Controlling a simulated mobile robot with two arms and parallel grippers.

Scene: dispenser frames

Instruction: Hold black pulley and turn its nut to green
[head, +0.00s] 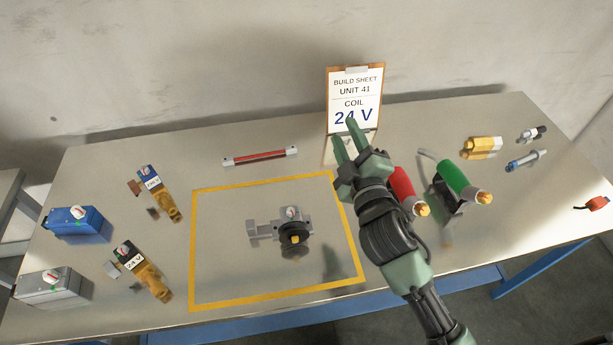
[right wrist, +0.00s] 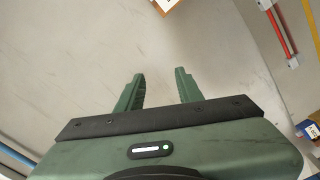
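A grey fixture (head: 265,229) lies inside the yellow square on the table. On it is a round black part (head: 290,229) that looks like the black pulley, with a small yellow-orange piece (head: 296,238) on its front that may be its nut. A white dial with a red mark (head: 291,212) sits just behind it. My right gripper (head: 345,132) is open and empty, up and to the right of the fixture, in front of the build sheet. Its two spread fingers show in the right wrist view (right wrist: 160,82). My left gripper is not in view.
A build sheet stand (head: 354,82) reads COIL 24 V. A black 24 V coil (head: 129,254), a blue coil (head: 150,180) and two boxes are at left. The yellow-outlined area (head: 220,275) is otherwise mostly clear.

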